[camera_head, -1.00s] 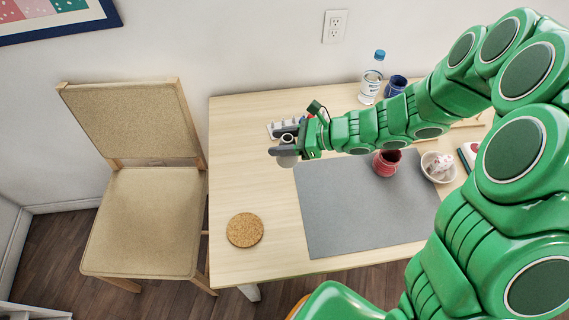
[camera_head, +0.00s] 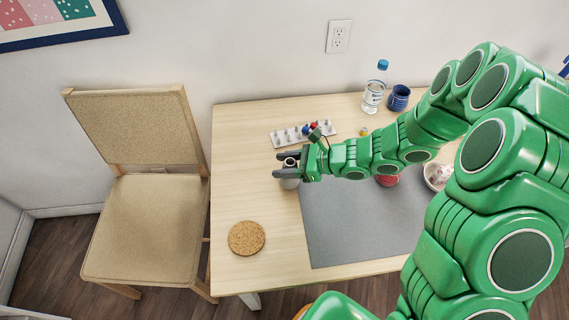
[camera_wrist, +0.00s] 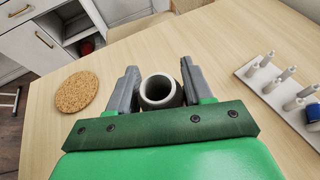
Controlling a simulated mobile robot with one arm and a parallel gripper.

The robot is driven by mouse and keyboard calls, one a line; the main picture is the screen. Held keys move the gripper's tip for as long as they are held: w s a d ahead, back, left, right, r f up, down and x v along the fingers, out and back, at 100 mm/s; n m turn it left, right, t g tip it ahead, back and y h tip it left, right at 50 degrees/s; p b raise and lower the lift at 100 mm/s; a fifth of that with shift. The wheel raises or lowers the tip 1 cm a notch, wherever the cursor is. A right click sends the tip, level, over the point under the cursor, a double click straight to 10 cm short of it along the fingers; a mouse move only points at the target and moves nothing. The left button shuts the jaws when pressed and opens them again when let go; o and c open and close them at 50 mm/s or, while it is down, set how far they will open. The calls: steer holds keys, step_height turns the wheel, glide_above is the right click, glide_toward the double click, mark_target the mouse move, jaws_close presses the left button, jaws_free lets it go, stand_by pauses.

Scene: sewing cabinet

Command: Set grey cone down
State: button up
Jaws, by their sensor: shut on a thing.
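The grey cone (camera_wrist: 160,92) is between my gripper's fingers in the wrist view, its round open top facing the camera. My gripper (camera_head: 284,166) is shut on the cone, near the left edge of the grey mat. In the head view the cone (camera_head: 289,182) shows partly below the fingers. Whether its base touches the table cannot be told.
A cork coaster (camera_head: 246,238) lies at the table's front left, also in the wrist view (camera_wrist: 77,92). A white peg rack (camera_head: 303,133) with some spools stands behind my gripper. A grey mat (camera_head: 350,230), bottle (camera_head: 374,88), blue cup (camera_head: 399,98), red cup (camera_head: 387,181) and white bowl (camera_head: 436,178) are right. Bare wood surrounds the coaster.

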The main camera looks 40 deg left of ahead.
steer(key=shift+f, duration=0.5)
steer(key=o, duration=1.1)
steer(key=shift+c, duration=0.2)
steer(key=shift+r, duration=0.45)
steer(key=v, duration=1.2)
steer(key=shift+d+r, duration=0.1)
steer(key=shift+r, duration=0.15)
